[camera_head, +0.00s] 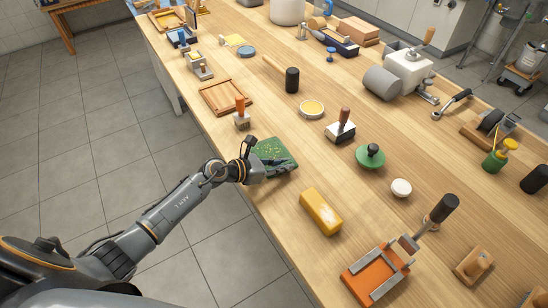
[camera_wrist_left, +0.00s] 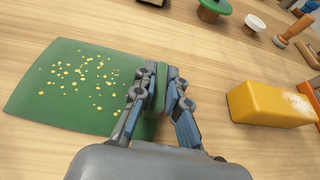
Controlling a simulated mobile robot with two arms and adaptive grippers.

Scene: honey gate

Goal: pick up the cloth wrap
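The cloth wrap (camera_head: 272,152) is a flat green sheet with small yellow dots, lying on the wooden bench near its front edge. It also shows in the left wrist view (camera_wrist_left: 70,85), left of the fingers. My left gripper (camera_head: 282,168) is at the cloth's near right part. In the left wrist view my left gripper (camera_wrist_left: 162,80) has its fingers close together, with a narrow green strip of the cloth's edge between them. The fingers hide part of that edge. The cloth looks flat on the bench. My right gripper is not in view.
A yellow block (camera_head: 321,212) lies to the right of the cloth. A small stamp with an orange handle (camera_head: 241,115) and a wooden tray (camera_head: 226,97) are behind it. The bench's front edge is close.

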